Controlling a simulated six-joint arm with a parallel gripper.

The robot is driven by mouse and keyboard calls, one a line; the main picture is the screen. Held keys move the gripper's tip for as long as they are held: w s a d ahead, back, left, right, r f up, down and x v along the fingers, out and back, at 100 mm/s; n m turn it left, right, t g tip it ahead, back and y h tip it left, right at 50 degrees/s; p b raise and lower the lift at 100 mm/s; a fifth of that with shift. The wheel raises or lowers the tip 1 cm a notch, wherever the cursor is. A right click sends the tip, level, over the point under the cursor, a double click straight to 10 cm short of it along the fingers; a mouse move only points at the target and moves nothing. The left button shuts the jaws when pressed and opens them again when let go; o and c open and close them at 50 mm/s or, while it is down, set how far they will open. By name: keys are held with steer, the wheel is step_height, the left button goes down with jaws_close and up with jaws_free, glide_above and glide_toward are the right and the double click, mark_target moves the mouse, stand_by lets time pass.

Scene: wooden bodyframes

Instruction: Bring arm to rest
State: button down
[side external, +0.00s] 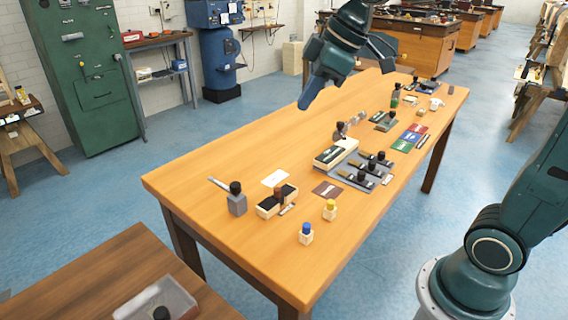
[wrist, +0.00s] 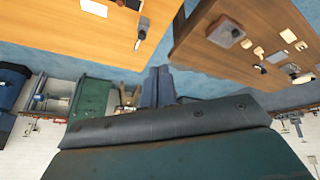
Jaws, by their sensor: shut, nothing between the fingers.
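My gripper (side external: 306,101) is dark green with blue-grey fingers and hangs above the far edge of the wooden table (side external: 200,181), in the air and apart from everything on it. Its fingers are together and hold nothing. In the wrist view the gripper (wrist: 158,72) shows its two fingers side by side, pointing away toward the floor and the green cabinet. My arm reaches in from the right side of the side external view.
The table holds a black-topped bottle (side external: 237,200), a stamp pad box (side external: 276,203), small blue-capped (side external: 306,234) and yellow-capped (side external: 330,210) bottles, and a grey tray (side external: 346,178) of stamps. A second table (side external: 95,285) stands front left. A green cabinet (side external: 85,80) stands behind.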

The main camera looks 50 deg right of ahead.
steer(key=s+d+f+m+h, duration=0.1)
steer(key=s+f+m, duration=0.2)
steer(key=s, duration=0.6)
steer(key=s+d+f+m+h, duration=0.1)
steer(key=s+f+m, duration=0.2)
steer(key=s, duration=0.6)
steer(key=shift+d+m+t, duration=0.25)
steer(key=shift+m+t, duration=0.05)
steer(key=shift+m, duration=0.5)
